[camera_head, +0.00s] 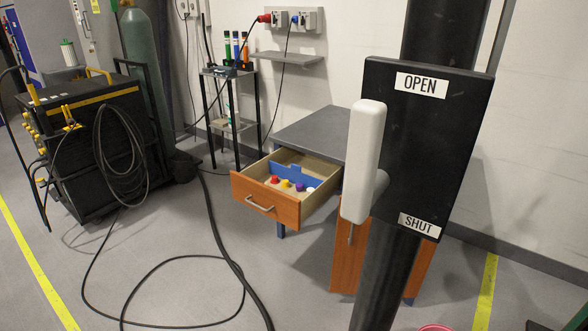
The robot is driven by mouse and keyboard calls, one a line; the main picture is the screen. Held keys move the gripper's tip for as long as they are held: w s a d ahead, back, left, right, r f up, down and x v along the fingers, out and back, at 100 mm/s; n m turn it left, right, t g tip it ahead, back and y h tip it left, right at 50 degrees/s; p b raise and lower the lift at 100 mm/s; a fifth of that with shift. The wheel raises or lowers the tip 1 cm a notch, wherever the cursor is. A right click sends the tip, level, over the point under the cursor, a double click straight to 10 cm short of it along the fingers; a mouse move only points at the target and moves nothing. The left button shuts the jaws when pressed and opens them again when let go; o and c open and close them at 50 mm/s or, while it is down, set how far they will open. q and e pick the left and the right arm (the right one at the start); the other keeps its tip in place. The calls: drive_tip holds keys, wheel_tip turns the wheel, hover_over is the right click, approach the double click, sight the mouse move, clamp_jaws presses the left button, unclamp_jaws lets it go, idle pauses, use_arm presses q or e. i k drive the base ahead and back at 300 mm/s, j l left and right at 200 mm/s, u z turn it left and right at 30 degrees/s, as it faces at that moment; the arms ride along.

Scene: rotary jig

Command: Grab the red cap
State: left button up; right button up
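The red cap (275,179) lies in an open drawer (268,206) of a grey-topped desk. It is the leftmost in a row of small coloured caps. A yellow cap (286,184), a purple cap (299,187) and a white cap (310,189) lie to its right. A blue divider (290,174) stands behind them inside the drawer. Neither of my grippers shows in the head view.
A black panel (425,150) with OPEN and SHUT labels and a white lever (363,160) stands on a dark post in front of the desk. A black cable (216,235) runs over the floor. A welding cart (90,145) stands at left.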

sight(274, 180)
drive_tip(key=i+j+z, duration=0.2)
drive_tip(key=j+z, duration=0.2)
drive_tip(key=j, duration=0.75)
drive_tip(key=j+z, duration=0.35)
drive_tip(key=j, duration=0.85)
drive_tip(key=i, duration=0.05)
